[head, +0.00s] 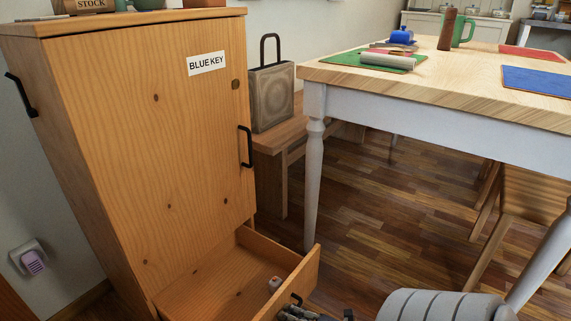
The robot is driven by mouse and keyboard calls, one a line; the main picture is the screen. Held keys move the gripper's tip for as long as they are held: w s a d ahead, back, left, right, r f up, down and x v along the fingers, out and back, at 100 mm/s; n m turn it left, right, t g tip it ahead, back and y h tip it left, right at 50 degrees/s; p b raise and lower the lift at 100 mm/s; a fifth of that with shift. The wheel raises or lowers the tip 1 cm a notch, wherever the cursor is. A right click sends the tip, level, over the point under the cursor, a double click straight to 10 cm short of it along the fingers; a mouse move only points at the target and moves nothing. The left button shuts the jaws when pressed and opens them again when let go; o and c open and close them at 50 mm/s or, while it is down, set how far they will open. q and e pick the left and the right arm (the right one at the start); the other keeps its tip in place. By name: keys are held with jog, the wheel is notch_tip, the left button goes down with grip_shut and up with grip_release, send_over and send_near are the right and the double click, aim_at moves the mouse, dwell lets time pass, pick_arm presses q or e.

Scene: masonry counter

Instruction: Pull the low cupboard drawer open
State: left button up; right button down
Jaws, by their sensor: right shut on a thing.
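The wooden cupboard (165,125) stands at the left, with a "BLUE KEY" label on its door. Its low drawer (285,248) sticks well out from the bottom, so its inside shows. A small pale and reddish thing (274,284) lies in the drawer. The drawer's black handle (297,298) is on its front, at the bottom edge of the view. My right gripper (300,313) is at that handle and shut on it; the lower part of the gripper is cut off by the frame. My left gripper is out of view.
A table (440,95) with white legs stands at the right, one leg (313,185) close behind the drawer. A low wooden bench (275,140) carries a box-like bag (272,98). A wooden chair (535,197) is at the right. Open floor (375,200) lies under the table.

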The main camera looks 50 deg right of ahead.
jog(key=shift+r, duration=0.1)
jog(key=c, duration=2)
grip_release()
jog(key=shift+a, duration=0.1)
jog(key=v, duration=1.2)
